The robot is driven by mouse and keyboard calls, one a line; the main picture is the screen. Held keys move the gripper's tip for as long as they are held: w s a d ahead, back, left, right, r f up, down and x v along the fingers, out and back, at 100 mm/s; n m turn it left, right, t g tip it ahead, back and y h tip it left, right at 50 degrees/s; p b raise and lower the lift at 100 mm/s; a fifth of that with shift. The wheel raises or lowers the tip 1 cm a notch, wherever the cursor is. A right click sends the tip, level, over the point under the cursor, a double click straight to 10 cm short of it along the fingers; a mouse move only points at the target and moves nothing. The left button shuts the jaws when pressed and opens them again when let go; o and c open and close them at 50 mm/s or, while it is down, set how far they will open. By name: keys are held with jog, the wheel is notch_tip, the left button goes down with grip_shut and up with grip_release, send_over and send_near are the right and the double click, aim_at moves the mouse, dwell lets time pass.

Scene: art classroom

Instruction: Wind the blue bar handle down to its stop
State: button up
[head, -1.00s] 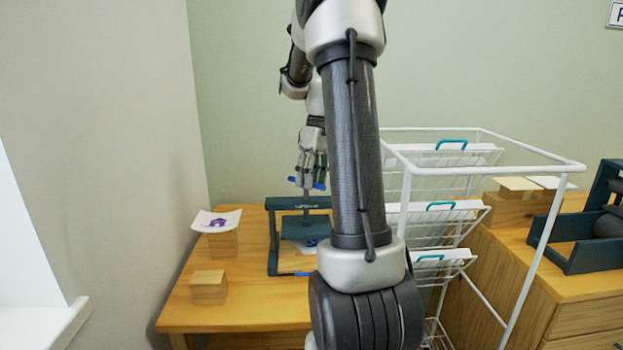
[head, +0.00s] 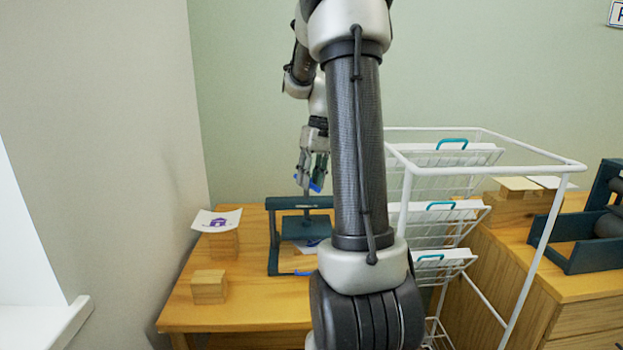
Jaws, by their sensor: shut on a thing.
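The blue bar handle (head: 315,186) sits at the top of the screw of a dark teal press (head: 274,238) on the wooden table. Only a short piece of the bar shows below my fingers; my arm hides part of the press's right side. My gripper (head: 312,181) points down from above and is shut on the bar. A gap between plate and base seems to show.
Left of the press, a printed sheet (head: 213,219) lies on wooden blocks, and another block stack (head: 209,287) stands in front. A white wire rack (head: 481,168) with trays stands close on the right. A second dark machine (head: 570,250) sits far right.

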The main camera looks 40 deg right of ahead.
jog(key=m, duration=0.4)
jog(key=shift+a+m+t, duration=0.3)
jog(key=shift+a+t, duration=0.05)
jog(key=shift+t, duration=0.05)
jog(key=m, duration=0.3)
jog(key=shift+w+a+m+h, duration=0.1)
jog(key=shift+a+m+h, duration=0.2)
jog(key=shift+h, duration=0.1)
jog(key=m, duration=0.4)
jog(key=shift+w+a+t+h, duration=0.2)
jog(key=shift+w+t+h, duration=0.05)
jog(key=shift+t+h, duration=0.15)
jog(key=m, duration=0.5)
jog(key=shift+w+a+h, duration=0.1)
jog(key=shift+w+h, duration=0.2)
jog(key=shift+h, duration=0.1)
jog(key=m, duration=0.4)
jog(key=shift+w+m+h, duration=0.3)
jog(key=shift+h, duration=0.1)
jog(key=m, duration=0.4)
jog(key=shift+w+g+h, duration=0.3)
jog(key=m, duration=0.5)
jog(key=shift+w+d+g+h, duration=0.25)
jog(key=shift+d+g+h, duration=0.05)
jog(key=shift+d+g, duration=0.1)
jog(key=shift+d+m+g, duration=0.15)
jog(key=shift+m+g, duration=0.15)
jog(key=shift+m, duration=1.3)
